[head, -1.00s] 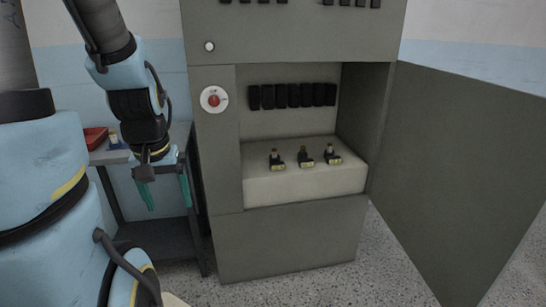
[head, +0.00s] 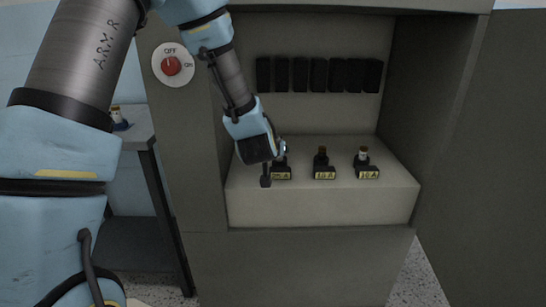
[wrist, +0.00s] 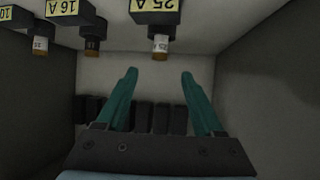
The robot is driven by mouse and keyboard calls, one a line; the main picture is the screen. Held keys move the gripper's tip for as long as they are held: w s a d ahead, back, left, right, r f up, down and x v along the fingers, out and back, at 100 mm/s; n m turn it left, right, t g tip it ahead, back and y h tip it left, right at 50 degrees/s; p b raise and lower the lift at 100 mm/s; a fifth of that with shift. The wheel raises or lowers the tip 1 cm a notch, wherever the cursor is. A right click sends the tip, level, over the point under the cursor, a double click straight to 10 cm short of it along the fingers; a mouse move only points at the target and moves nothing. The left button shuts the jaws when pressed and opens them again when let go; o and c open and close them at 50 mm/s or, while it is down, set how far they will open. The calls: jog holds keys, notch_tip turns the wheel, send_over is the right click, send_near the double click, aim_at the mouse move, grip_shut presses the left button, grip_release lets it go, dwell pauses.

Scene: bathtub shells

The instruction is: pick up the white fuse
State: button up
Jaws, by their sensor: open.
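Three fuses stand in dark, yellow-labelled holders on the cabinet's pale ledge. The left one, labelled 25 A, is mostly behind my gripper (head: 272,160) in the head view; in the wrist view this fuse (wrist: 160,46) looks pale whitish. The middle fuse (head: 321,158) is dark brown. The right fuse (head: 363,155) also looks pale, so I cannot be sure which one is the white fuse. In the wrist view my gripper (wrist: 159,75) is open, its green fingers apart and empty. The 25 A fuse lies between and just beyond the fingertips, apart from them.
The ledge (head: 320,205) sits inside a grey cabinet, its door (head: 485,160) open at right. A row of black blocks (head: 320,74) is on the back wall. A red switch (head: 171,66) is at left. Another small fuse (head: 119,117) stands on a side table (head: 138,126).

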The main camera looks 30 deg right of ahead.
jog(key=x, duration=0.5)
jog(key=shift+r, duration=0.1)
jog(key=shift+p+x, duration=0.45)
jog(key=shift+x, duration=2.4)
jog(key=shift+c, duration=0.2)
grip_shut()
